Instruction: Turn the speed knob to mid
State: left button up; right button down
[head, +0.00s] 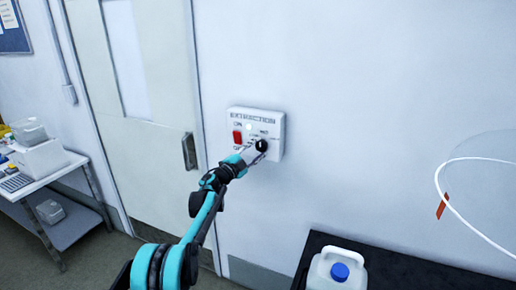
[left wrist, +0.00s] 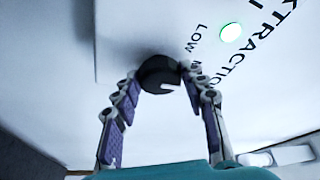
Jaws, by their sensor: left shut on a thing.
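The white extraction control box (head: 256,115) is mounted on the wall right of the door. Its black round speed knob (head: 262,145) is at the lower right of the panel. In the left wrist view the knob (left wrist: 158,71) sits between the fingertips and has a pale mark on its near side. The label LOW and the start of another word beside it are readable near it. My left gripper (head: 257,151) is shut on the knob, one finger on each side (left wrist: 160,80). The knob's exact setting cannot be told. My right gripper is out of view.
A red switch (head: 238,137) is on the panel's left, and a lit indicator (left wrist: 231,32) is above. A door handle (head: 189,151) is left of the box. A blue-capped white jug (head: 325,272) stands on a dark bench (head: 400,270) below. A clear vessel is at right.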

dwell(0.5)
pick_arm(q)
jog(key=o, duration=1.2)
jog(key=shift+d, duration=0.1)
jog(key=shift+c, duration=0.2)
jog(key=v, duration=1.2)
